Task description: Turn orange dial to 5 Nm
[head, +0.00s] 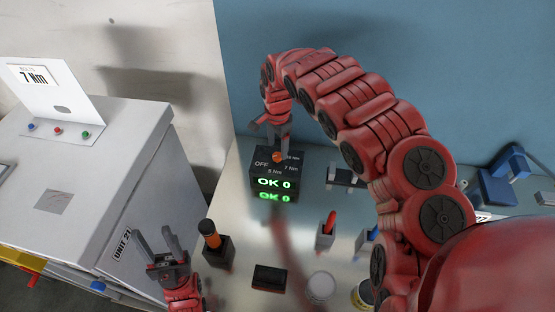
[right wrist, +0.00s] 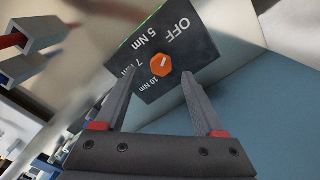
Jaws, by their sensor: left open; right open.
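The orange dial (head: 278,156) sits on the top face of a black control box (head: 262,190) with two green "OK 0" readouts. In the right wrist view the orange dial (right wrist: 161,66) has a short white mark, and OFF, 5 Nm, 7 Nm and 10 Nm labels surround it. I cannot tell for sure which label the mark points at. My right gripper (head: 279,143) reaches down over the dial. In its wrist view the right gripper (right wrist: 159,76) is open, with a finger to either side of the dial. My left gripper (head: 159,240) is open and empty at the lower left.
A white cabinet (head: 85,165) marked UNIT 21 stands at left, its raised sign (head: 42,77) reading 7 Nm. An orange-topped black tool (head: 213,241), a dark block (head: 270,278), a red-handled item (head: 327,229) and a round container (head: 320,287) stand on the table. A blue wall (head: 420,60) rises behind.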

